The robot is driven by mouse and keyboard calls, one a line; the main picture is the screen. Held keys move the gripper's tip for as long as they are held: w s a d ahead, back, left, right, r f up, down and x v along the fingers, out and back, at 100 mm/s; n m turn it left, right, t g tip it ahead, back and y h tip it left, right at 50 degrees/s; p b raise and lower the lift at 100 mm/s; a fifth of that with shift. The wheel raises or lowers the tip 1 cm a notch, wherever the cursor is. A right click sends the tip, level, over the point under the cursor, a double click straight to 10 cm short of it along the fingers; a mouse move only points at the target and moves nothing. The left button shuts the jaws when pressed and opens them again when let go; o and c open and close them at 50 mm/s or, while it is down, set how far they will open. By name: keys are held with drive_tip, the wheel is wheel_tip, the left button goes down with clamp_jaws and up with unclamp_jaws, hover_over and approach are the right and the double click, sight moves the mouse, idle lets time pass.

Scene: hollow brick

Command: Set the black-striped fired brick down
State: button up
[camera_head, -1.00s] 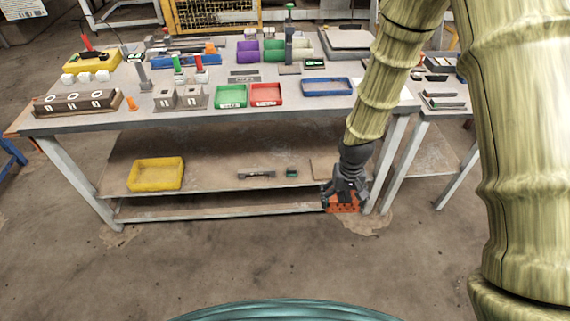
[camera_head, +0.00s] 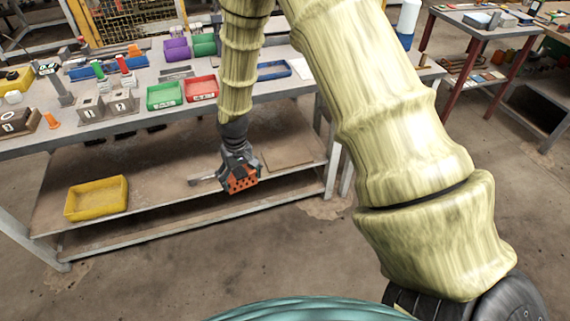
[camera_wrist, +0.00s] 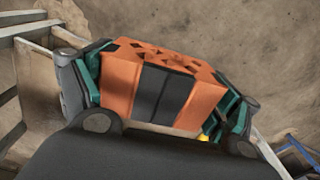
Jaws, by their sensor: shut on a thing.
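The fired brick (camera_wrist: 122,87) is orange with holes in its top face and broad black stripes down its side. It fills the middle of the wrist view. My gripper (camera_head: 241,176) is shut on it, with a green-padded finger pressed to each end. In the head view the brick (camera_head: 243,183) hangs from my gripper in front of the workbench, near the height of its lower shelf (camera_head: 150,190). I cannot tell whether the brick touches the shelf. In the wrist view, brown floor lies behind the brick.
A yellow tray (camera_head: 97,198) stands on the lower shelf to the left. A flat board (camera_head: 289,160) lies on the shelf to the right of my gripper. The tabletop above holds a green tray (camera_head: 164,96), a red tray (camera_head: 201,89) and several other items. The floor in front is open.

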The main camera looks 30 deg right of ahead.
drive_tip(key=w+d+f+m+b, duration=0.1)
drive_tip(key=w+d+f+b, duration=0.4)
drive_tip(key=d+f+b, duration=0.3)
drive_tip(key=w+d+f+b, duration=0.6)
drive_tip(key=d+f+b, duration=0.1)
drive_tip(key=d+b, duration=0.1)
drive_tip(key=w+d+f+m+b, duration=0.1)
drive_tip(key=d+f+b, duration=0.55)
drive_tip(key=d, duration=0.35)
drive_tip(key=w+d+f+b, duration=0.2)
drive_tip(key=d+f+b, duration=0.45)
drive_tip(key=d, duration=0.35)
drive_tip(key=b, duration=0.6)
hover_over(287, 155)
drive_tip(key=s, duration=0.3)
drive_tip(key=shift+w+f, duration=0.2)
drive_tip(key=shift+w+b, duration=0.35)
drive_tip(key=shift+w, duration=0.65)
drive_tip(key=shift+w, duration=0.1)
wheel_tip(287, 155, down, 4)
drive_tip(key=shift+r+b, duration=0.15)
drive_tip(key=shift+b, duration=1.05)
drive_tip(key=shift+r, duration=0.15)
